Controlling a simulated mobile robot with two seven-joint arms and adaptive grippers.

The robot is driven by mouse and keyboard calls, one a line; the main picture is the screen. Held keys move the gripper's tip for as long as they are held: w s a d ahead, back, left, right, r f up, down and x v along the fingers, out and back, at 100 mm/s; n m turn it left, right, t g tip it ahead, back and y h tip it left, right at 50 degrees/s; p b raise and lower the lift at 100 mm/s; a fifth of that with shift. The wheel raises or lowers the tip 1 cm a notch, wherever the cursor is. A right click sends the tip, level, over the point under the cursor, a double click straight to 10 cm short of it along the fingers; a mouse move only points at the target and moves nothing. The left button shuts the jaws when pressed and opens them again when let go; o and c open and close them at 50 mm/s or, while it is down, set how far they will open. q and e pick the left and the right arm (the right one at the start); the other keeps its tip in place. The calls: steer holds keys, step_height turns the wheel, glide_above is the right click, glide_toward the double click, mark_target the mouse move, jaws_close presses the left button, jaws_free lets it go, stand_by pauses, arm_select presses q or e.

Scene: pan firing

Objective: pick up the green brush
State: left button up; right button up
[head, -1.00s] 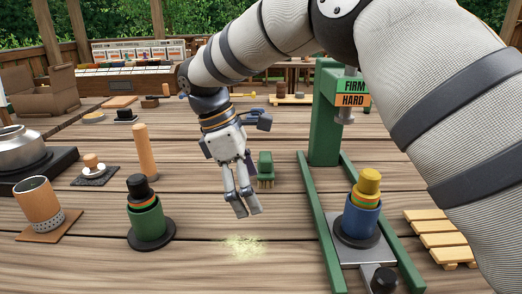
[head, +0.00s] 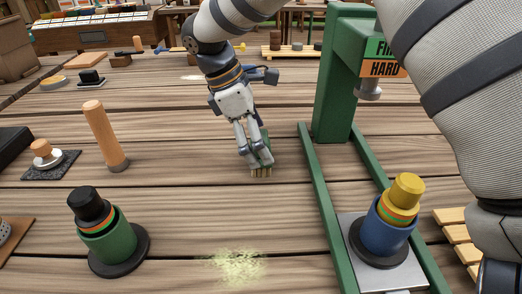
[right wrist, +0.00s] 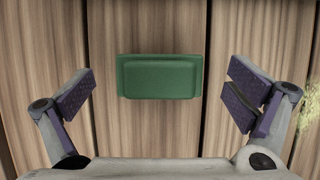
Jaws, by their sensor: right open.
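The green brush (head: 262,158) stands bristles-down on the wooden table, left of the green press. In the head view my right gripper (head: 256,163) is over it and hides part of it. In the right wrist view the brush's green back (right wrist: 160,76) lies between the two spread fingers of my right gripper (right wrist: 161,98), with a gap on each side. The fingers are open and hold nothing. My left gripper does not show.
The green press (head: 335,75) with a FIRM/HARD sign stands right of the brush, its rail close by. A blue cup (head: 383,234) sits on its plate. A green cup (head: 108,240) and wooden tamper (head: 106,138) stand left. Pale crumbs (head: 238,265) lie in front.

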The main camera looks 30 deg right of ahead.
steer(key=x, duration=0.3)
steer(key=shift+d, duration=0.1)
steer(key=c, duration=1.3)
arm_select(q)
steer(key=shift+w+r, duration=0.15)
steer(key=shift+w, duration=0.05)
arm_select(e)
step_height(320, 180, up, 3)
steer(key=shift+w+r, duration=0.1)
steer(key=shift+r, duration=0.1)
steer(key=s+r, duration=0.1)
steer(key=s+a+r+p, duration=0.1)
steer(key=r, duration=0.1)
steer(key=s+a+r, duration=0.1)
steer(key=r, duration=0.1)
steer(key=shift+a+r, duration=0.1)
steer(key=shift+a, duration=0.15)
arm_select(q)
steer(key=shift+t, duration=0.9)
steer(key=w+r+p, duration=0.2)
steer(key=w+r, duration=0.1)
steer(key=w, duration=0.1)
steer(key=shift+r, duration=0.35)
arm_select(e)
steer(key=s+a+r, duration=0.4)
steer(key=s+a, duration=0.2)
steer(key=s, duration=0.2)
steer(key=shift+a+r, duration=0.2)
steer(key=shift+a, duration=0.1)
